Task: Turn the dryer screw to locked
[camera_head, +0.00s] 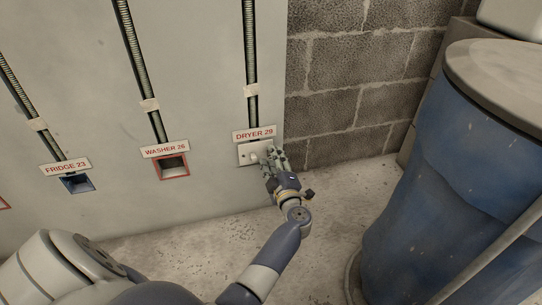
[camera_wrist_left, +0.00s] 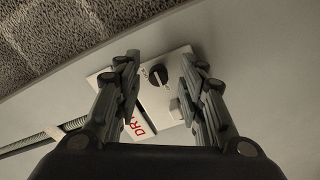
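The dryer plate (camera_head: 246,153) is a pale panel on the grey wall board, under the red-lettered DRYER 29 label (camera_head: 254,134). My left gripper (camera_head: 270,155) is in front of its right part. In the left wrist view, a round black screw knob (camera_wrist_left: 155,75) sits on the white plate (camera_wrist_left: 178,57), with faint markings beside it. My left gripper (camera_wrist_left: 160,64) is open, with one finger to each side of the knob and visible gaps between. A small grey block (camera_wrist_left: 176,108) is on the plate below the knob. My right gripper is out of view.
A washer socket (camera_head: 173,168) with a red frame and a blue-framed fridge socket (camera_head: 77,184) are to the left. Conduits (camera_head: 142,60) run up the board. A large blue barrel (camera_head: 450,170) stands at right, with bare concrete floor between.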

